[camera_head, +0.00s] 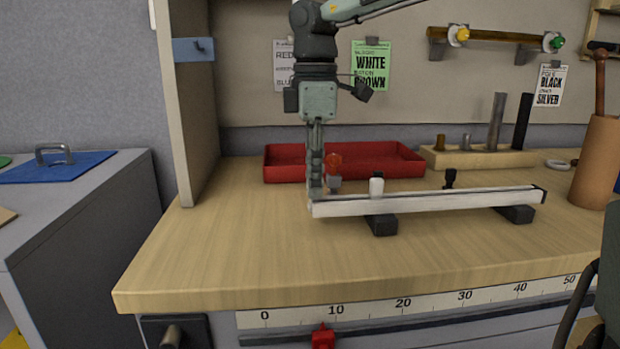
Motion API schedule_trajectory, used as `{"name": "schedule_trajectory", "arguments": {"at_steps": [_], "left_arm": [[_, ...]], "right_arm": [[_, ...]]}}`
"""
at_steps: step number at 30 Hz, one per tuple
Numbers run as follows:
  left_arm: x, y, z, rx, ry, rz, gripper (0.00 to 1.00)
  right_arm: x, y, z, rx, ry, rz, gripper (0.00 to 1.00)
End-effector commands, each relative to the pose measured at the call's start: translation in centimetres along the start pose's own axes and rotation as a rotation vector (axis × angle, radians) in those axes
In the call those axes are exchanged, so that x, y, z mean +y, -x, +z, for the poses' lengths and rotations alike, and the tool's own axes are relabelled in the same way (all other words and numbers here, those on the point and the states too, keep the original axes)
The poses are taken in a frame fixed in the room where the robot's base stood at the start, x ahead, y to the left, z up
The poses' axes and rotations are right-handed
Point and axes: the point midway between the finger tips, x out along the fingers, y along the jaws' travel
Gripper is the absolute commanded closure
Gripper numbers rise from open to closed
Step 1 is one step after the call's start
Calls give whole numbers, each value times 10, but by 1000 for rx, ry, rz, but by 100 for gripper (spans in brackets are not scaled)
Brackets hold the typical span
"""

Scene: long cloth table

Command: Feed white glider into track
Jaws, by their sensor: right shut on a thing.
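The long white track (430,201) lies across the table on two dark feet, its left end near the middle of the view. My right gripper (316,186) points straight down at that left end. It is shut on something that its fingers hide. A white piece with a dark top (376,188), which looks like the white glider, stands upright at the track, right of the gripper. A black piece (450,179) stands further right along the track. A piece with a red-orange top and grey base (335,176) is just right of the fingers, partly covered.
A red tray (413,171) lies behind the track. A wooden block with several upright pegs (478,158) is at the back right. A brown cylinder (596,165) stands at the right edge. The table front (270,265) is clear.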

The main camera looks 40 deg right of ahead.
Motion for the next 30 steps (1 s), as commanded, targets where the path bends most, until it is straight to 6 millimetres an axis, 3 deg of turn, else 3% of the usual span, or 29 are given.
{"name": "schedule_trajectory", "arguments": {"at_steps": [30], "left_arm": [[1, -4, 1, 0, 0, 0, 60]], "right_arm": [[0, 0, 26, 1, 0, 0, 100]]}}
